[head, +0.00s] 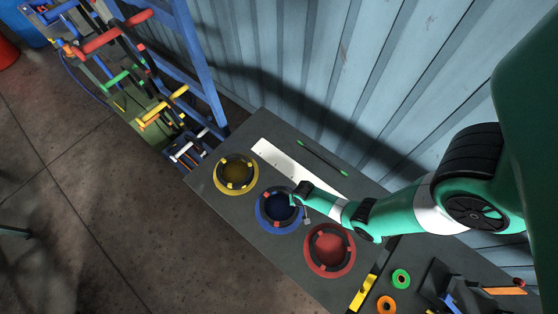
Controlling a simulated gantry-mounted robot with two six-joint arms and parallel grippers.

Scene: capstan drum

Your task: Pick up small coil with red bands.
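Three round dishes lie in a row on the dark bench: a yellow dish (220,183), a blue dish (263,220) and a red dish (316,264). My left gripper is not in view.
A white strip (268,153) and a dark rod (322,158) lie behind the dishes. A yellow tool (363,293), a green ring (401,279) and an orange ring (386,305) are at the right. A blue-framed rack (198,62) with coloured bars stands left of the bench, by the corrugated wall.

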